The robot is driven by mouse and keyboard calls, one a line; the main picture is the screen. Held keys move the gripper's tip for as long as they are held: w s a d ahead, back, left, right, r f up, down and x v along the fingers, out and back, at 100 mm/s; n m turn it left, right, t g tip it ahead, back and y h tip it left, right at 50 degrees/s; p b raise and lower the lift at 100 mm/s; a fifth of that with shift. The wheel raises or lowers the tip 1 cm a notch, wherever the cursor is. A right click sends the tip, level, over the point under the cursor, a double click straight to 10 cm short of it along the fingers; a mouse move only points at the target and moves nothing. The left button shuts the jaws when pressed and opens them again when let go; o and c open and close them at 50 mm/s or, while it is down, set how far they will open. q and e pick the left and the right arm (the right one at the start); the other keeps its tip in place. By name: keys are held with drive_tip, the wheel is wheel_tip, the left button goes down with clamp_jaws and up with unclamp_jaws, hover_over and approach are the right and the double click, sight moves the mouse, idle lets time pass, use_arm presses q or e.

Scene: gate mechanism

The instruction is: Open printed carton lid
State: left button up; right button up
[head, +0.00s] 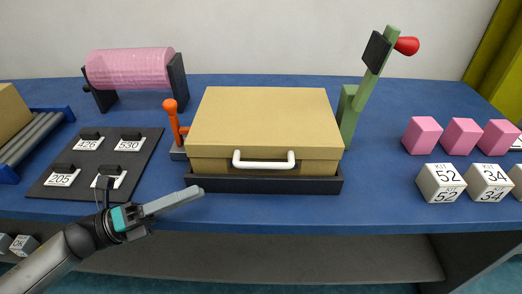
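The tan carton (215,165) sits in a dark base at the middle of the blue table. Its lid (265,115) is flat and closed, and a white handle (264,164) is fixed on the front. No printing shows clearly on the lid. My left gripper (190,196) is in front of the table's edge, left of the carton and lower in the picture than the handle. Its fingers point right, apart from the carton and handle. The fingers overlap in this view, so their gap cannot be seen. My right gripper is not in view.
An orange-knobbed lever (171,117) stands close to the carton's left side. A green post with a red knob (405,46) rises at its right. A dark numbered board (95,160) and pink roller (130,68) are left; pink blocks (461,135) and numbered cubes (440,183) are right.

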use_arm(q)
drive_tip(key=shift+r+m+g, duration=0.1)
drive_tip(key=shift+m+g, duration=0.3)
drive_tip(key=shift+d+r, duration=0.2)
drive_tip(key=shift+d, duration=0.05)
approach(266, 165)
drive_tip(key=shift+w+d+f+h, duration=0.1)
drive_tip(key=shift+w+d+h, duration=0.3)
drive_tip(key=shift+d, duration=0.45)
drive_tip(key=shift+y, duration=0.3)
drive_tip(key=x, duration=0.7)
drive_tip(key=shift+w, duration=0.15)
drive_tip(key=shift+w+d, duration=0.2)
drive_tip(key=shift+d, duration=0.35)
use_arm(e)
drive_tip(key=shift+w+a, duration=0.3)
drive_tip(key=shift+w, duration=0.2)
use_arm(q)
drive_tip(key=c, duration=0.4)
clamp_jaws()
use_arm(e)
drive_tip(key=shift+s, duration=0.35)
